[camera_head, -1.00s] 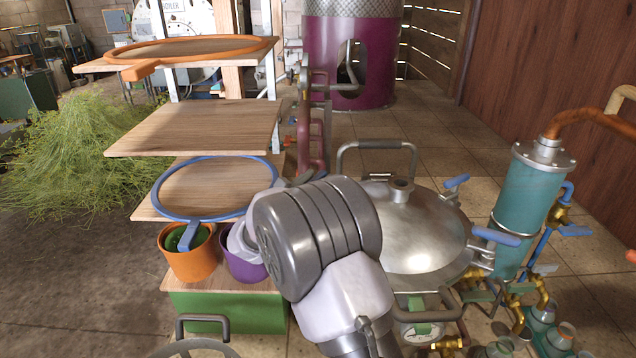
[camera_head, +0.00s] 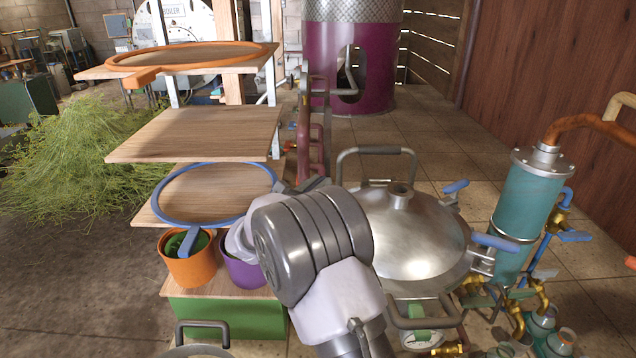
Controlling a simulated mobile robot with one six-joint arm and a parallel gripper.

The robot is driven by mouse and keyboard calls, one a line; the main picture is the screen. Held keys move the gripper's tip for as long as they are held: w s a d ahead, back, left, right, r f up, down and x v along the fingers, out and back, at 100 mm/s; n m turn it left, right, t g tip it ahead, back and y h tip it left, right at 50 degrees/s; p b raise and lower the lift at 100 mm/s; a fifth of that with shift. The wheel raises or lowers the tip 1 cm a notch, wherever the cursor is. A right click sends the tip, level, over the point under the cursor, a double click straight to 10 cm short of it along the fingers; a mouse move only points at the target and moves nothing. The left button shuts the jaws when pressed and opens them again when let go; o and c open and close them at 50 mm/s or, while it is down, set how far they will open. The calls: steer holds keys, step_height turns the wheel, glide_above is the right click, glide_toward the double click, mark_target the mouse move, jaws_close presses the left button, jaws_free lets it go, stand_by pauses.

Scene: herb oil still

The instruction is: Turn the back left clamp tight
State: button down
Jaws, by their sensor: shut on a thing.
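The still pot's domed steel lid (camera_head: 412,240) is closed, with a carrying handle (camera_head: 375,152) at its back. Blue-handled clamps show on its right side, one at the back right (camera_head: 455,187) and one at the front right (camera_head: 495,242). The back left clamp is hidden behind my wrist. My gripper (camera_head: 314,184) is at the lid's back left edge; only a dark part of it shows past the wrist. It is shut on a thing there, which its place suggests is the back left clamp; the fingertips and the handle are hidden.
A wooden rack with an orange hoop (camera_head: 115,58) and a blue hoop (camera_head: 160,210) stands left. An orange pot (camera_head: 188,265) and a purple pot (camera_head: 243,272) sit below. A teal condenser (camera_head: 523,195) stands right of the lid.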

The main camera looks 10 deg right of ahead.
steer(key=m+g+h+p, duration=0.2)
steer(key=g+p, duration=0.1)
steer(key=shift+r+m, duration=0.15)
steer(key=shift+m, duration=0.15)
steer(key=shift+s+d+m+g+h+p, duration=0.1)
steer(key=shift+m+g+h+p, duration=0.55)
steer(key=shift+g, duration=0.35)
steer(key=shift+s+d+m+g+h+p, duration=0.1)
steer(key=shift+m+g+h+p, duration=0.35)
steer(key=shift+m+g+p, duration=0.4)
steer(key=shift+f+g, duration=0.2)
steer(key=shift+g, duration=0.25)
steer(key=c, duration=1.3)
jaws_free()
steer(key=shift+b, duration=0.3)
